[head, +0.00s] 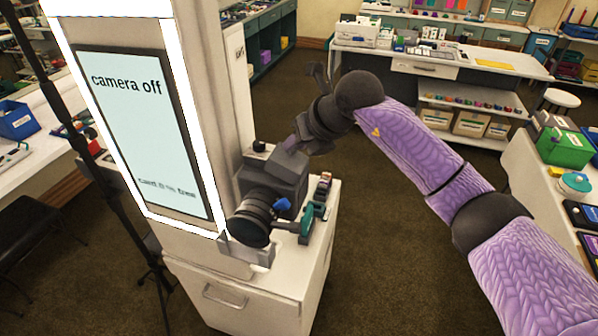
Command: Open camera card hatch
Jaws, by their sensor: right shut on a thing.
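A dark grey camera (275,180) with a big black lens (250,222) stands on a white cabinet (318,240). Its lens faces the lower left of the view. My right gripper (291,146) reaches in from the right and is shut at the camera's upper right edge, on what looks like the card hatch. The fingers and the camera body hide most of the hatch, so I cannot tell how far it stands open. My left gripper is not in view.
A lit panel (145,125) beside the camera reads "camera off". A teal-handled part (307,222) and a small dark red item (323,186) sit right of the lens. A dark pole (75,120) stands at left. Carpet is clear behind my right arm.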

